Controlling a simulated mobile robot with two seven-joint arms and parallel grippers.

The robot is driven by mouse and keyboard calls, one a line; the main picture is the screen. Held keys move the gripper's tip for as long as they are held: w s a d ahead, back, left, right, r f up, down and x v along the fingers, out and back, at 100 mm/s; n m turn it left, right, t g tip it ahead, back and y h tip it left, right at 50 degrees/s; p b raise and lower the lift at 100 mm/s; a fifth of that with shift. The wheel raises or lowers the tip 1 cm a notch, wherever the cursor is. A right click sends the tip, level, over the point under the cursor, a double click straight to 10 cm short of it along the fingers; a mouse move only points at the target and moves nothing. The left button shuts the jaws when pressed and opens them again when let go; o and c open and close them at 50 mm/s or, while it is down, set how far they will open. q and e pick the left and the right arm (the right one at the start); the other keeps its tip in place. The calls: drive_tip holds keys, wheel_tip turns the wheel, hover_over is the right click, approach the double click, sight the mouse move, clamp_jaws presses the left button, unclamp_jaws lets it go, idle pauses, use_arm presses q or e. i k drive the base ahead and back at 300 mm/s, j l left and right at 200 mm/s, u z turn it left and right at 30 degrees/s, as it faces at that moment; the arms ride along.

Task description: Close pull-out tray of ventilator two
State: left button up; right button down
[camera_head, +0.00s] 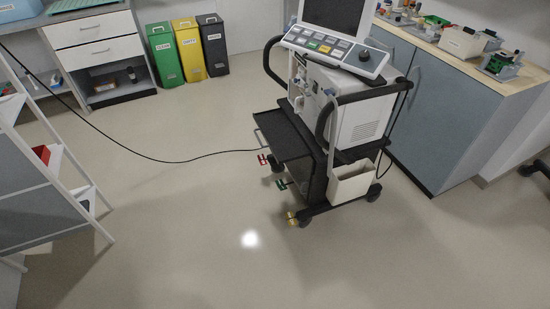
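A ventilator (355,115) on a black wheeled cart stands right of the middle in the head view. It has a screen and a tilted panel of coloured keys on top. No readable number shows on it. A black pull-out tray (284,137) sticks out from the left side of the cart, below the ventilator body. A pale handle (261,139) is at the tray's outer left edge. The tray looks empty. Neither of my grippers is in view.
Red (263,159), green (281,184) and yellow (291,218) tabs are low on the cart. A black cable (170,161) runs from the left towards the cart. A grey cabinet (440,110) stands behind at right. The floor (180,230) in front and left is clear.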

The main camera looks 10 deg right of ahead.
sight(284, 143)
drive_tip(key=i+j+z, duration=0.45)
drive_tip(key=i+j, duration=0.25)
drive_tip(key=i, duration=0.15)
drive_tip(key=i+j+z, duration=0.45)
drive_tip(key=i+j, duration=0.25)
drive_tip(key=j, duration=0.3)
